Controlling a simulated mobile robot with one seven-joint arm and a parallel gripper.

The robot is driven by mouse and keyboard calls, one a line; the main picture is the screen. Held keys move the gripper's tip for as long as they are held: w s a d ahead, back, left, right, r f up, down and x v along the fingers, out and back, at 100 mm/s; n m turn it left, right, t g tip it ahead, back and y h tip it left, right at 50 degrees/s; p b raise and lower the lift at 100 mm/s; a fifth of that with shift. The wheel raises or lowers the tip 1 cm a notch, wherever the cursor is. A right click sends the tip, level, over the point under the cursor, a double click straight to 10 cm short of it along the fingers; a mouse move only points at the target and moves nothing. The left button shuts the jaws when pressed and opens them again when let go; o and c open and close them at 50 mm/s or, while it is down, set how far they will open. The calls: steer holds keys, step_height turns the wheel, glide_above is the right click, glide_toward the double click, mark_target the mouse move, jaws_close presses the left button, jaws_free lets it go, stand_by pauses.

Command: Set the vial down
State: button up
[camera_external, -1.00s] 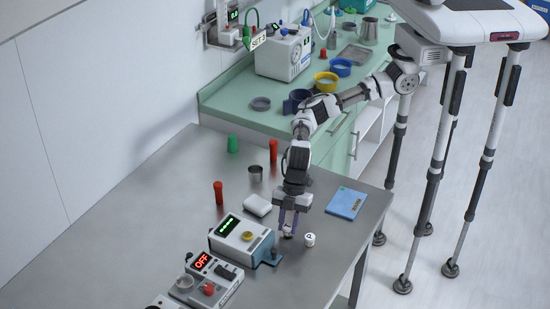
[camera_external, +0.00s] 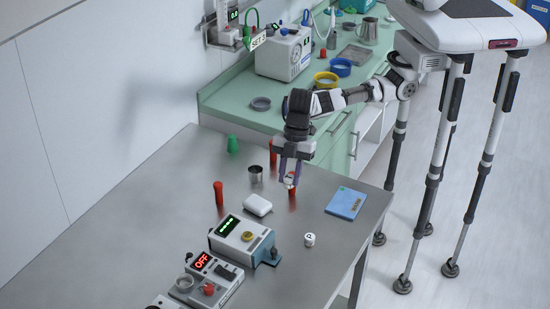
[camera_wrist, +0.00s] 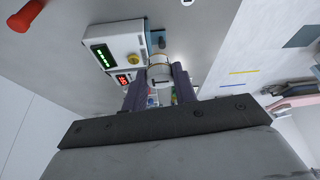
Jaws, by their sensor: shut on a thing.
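My gripper (camera_external: 291,178) is above the steel table, its fingers pointing down. It is shut on a small whitish vial (camera_wrist: 160,70), which sits between the fingertips in the wrist view. In the external view the held vial (camera_external: 290,181) is small and partly covered by the fingers. Another small white vial (camera_external: 309,240) with a dark mark stands on the table, apart from my gripper and nearer the front. A red object (camera_external: 292,196) shows just below the held vial; I cannot tell how far under it that is.
A device with a green display (camera_external: 241,238) and a device reading OFF (camera_external: 208,277) stand at the front left. Red tubes (camera_external: 218,194), a metal cup (camera_external: 256,174), a white case (camera_external: 258,205) and a blue booklet (camera_external: 346,203) surround the gripper. The steel tabletop (camera_external: 335,260) is clear at front right.

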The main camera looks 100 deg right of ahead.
steer(key=w+d+r+m+t+h+b, duration=0.1)
steer(key=w+d+r+m+h+b, duration=0.1)
steer(key=w+d+r+m, duration=0.55)
steer(key=w+d+r+m+h+b, duration=0.15)
steer(key=w+d, duration=0.25)
steer(key=d, duration=0.5)
steer(key=w+d+r+m+h, duration=0.1)
steer(key=w+d+r+m, duration=0.15)
steer(key=d, duration=0.65)
steer(key=d+f+m+h+b, duration=0.2)
steer(key=d+f+m, duration=0.5)
steer(key=d+f, duration=0.55)
steer(key=shift+n, duration=0.25)
steer(key=f, duration=0.9)
steer(key=d+f, duration=0.1)
steer(key=f, duration=0.3)
steer(key=shift+s+d+f+p, duration=0.15)
steer(key=shift+s+p, duration=0.1)
steer(key=shift+p, duration=0.15)
steer(key=shift+f, duration=2.65)
steer(key=shift+f, duration=0.1)
